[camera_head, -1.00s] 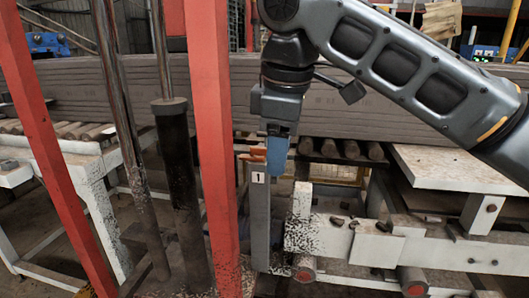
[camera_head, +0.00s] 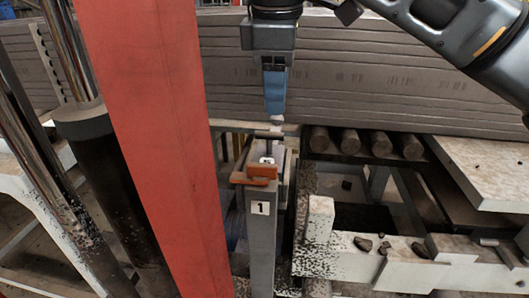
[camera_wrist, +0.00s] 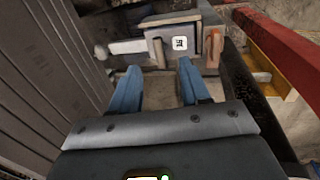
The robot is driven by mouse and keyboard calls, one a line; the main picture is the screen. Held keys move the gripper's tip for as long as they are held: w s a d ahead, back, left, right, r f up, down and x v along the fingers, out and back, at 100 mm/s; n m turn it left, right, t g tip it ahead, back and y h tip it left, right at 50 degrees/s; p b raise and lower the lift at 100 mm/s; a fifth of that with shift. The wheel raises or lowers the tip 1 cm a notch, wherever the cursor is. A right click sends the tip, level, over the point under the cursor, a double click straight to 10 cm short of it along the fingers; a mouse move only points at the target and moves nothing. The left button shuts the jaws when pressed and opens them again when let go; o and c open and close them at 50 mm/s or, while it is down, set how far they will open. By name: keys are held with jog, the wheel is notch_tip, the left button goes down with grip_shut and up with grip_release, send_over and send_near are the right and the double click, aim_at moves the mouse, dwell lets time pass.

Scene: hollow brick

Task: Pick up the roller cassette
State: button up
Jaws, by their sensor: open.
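What looks like the roller cassette, a small grey block with a white marked tag (camera_head: 267,160), sits at the top of a grey post, partly behind an orange piece (camera_head: 262,172). In the wrist view the grey block (camera_wrist: 158,48) lies beyond my fingertips, with a pale rod to its left and the orange-brown piece (camera_wrist: 213,47) to its right. My gripper (camera_head: 275,112) has blue fingers pointing down above the block, apart from it. In the wrist view my gripper (camera_wrist: 158,70) is open, with nothing between the fingers.
The grey post (camera_head: 262,230) bears a "1" label. A red column (camera_head: 155,130) stands close on the left. Stacked grey slabs (camera_head: 370,75) run behind. A white speckled frame (camera_head: 350,258) with dark fragments and several rollers (camera_head: 350,140) lie to the right.

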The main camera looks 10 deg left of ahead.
aim_at(272, 134)
jog(key=shift+w+a+f+p, duration=0.1)
jog(key=shift+w+f+p, duration=0.2)
jog(key=shift+f, duration=0.95)
jog(key=shift+w+a+f+p, duration=0.2)
jog(key=shift+w+f, duration=0.1)
jog(key=shift+f, duration=0.95)
jog(key=shift+w+a+f+p, duration=0.1)
jog(key=shift+w+f+p, duration=0.2)
jog(key=shift+f, duration=0.95)
jog(key=shift+c, duration=0.3)
grip_shut()
